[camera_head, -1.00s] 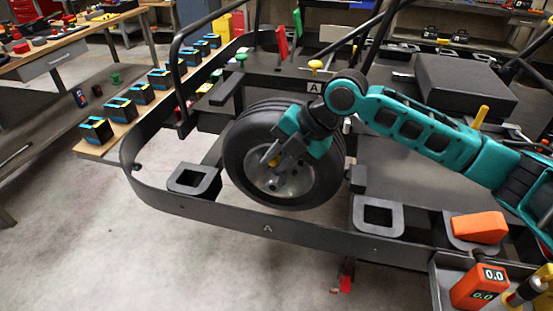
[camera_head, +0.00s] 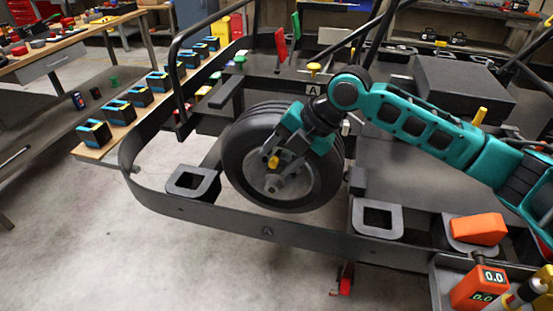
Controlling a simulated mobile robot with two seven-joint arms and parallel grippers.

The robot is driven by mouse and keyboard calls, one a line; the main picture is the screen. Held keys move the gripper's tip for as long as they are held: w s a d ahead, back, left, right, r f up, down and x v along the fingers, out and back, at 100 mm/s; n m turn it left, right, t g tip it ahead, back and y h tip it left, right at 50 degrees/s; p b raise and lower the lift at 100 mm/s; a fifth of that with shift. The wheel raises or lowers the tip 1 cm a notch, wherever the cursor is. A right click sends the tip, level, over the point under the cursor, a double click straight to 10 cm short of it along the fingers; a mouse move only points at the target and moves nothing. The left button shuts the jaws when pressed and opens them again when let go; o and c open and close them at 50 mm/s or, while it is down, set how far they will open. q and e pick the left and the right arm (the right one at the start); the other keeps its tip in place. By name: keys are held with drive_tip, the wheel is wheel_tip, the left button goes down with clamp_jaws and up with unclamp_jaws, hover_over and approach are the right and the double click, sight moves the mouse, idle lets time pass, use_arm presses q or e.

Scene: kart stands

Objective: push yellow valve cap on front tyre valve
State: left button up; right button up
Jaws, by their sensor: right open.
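The front tyre (camera_head: 250,170) is a black tyre on a grey metal rim, standing upright in the kart frame. The small yellow valve cap (camera_head: 273,161) shows at the upper left of the hub, on the wheel's face; the valve under it is hidden. My right gripper (camera_head: 287,158), on a teal arm from the right, is in front of the upper right of the rim. Its jaws are open and just right of the cap, with nothing seen between them. Whether a finger touches the cap I cannot tell. My left gripper is out of view.
A dark kart bumper (camera_head: 268,233) curves round in front of the wheel. Square black brackets (camera_head: 193,182) sit on both sides of the wheel. An orange block (camera_head: 478,229) and an orange meter (camera_head: 479,288) are at the lower right. Open floor lies at the lower left.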

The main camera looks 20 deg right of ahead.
drive_tip(key=v, duration=1.1)
drive_tip(key=shift+s+d+r, duration=0.2)
drive_tip(key=shift+d+r, duration=0.05)
drive_tip(key=shift+r, duration=0.05)
drive_tip(key=shift+c, duration=0.2)
